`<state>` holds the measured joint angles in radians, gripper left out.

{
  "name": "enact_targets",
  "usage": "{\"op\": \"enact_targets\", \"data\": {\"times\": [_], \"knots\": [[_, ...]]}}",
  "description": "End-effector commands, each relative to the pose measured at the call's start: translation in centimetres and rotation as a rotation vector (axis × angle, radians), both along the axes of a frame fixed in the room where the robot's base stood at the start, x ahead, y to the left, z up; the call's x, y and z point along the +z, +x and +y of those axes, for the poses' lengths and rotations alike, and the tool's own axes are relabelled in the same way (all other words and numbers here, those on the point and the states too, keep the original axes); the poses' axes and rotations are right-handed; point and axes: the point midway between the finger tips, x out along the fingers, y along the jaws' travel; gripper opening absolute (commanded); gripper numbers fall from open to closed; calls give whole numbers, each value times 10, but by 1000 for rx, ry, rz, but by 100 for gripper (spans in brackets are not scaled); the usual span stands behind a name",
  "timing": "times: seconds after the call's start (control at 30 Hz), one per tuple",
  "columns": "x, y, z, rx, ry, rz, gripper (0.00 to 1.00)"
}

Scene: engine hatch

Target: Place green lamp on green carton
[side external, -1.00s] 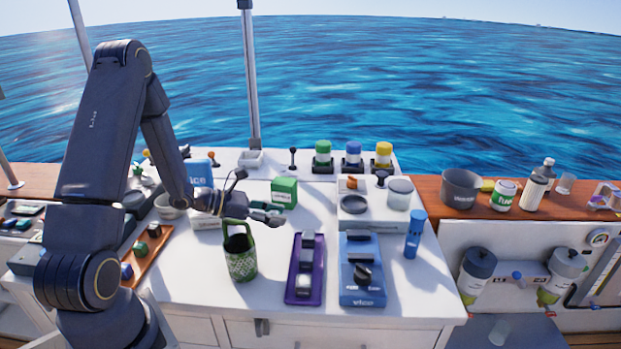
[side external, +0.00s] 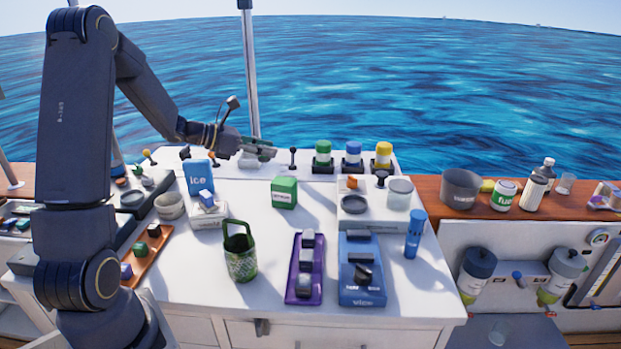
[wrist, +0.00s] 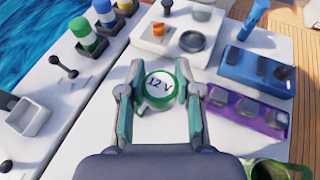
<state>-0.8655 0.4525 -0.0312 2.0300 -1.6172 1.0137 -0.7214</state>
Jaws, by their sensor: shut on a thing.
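My gripper (side external: 268,151) is raised over the back of the white bench, apart from the carton. In the wrist view my gripper (wrist: 160,72) is shut on a round green-rimmed thing with a white face marked "12 V", which looks like the green lamp (wrist: 159,86). In the side view the held thing is too small to make out clearly. The green carton (side external: 284,193) stands upright on the bench, in front and to the right of my gripper. Its top is clear. I cannot make out the carton in the wrist view.
Green-, blue- and yellow-topped cylinders (side external: 352,154) stand on the back ledge. A blue "ice" box (side external: 199,174) stands left of the carton. A green basket (side external: 240,262), a purple rack (side external: 305,285) and a blue device (side external: 361,290) stand in front. Bare bench surrounds the carton.

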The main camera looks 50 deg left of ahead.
Motion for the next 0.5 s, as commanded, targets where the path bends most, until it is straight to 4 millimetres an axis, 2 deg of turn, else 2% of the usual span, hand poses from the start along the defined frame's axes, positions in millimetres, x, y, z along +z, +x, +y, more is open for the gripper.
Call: {"op": "enact_targets", "data": {"times": [0.1, 0.2, 0.37, 0.5], "knots": [[-16, 31, 11, -1, -2, 1, 4], [-38, 49, 18, 0, -4, 3, 4], [-62, 68, 25, -1, -1, 0, 4], [-69, 74, 29, 1, 0, 0, 4]]}}
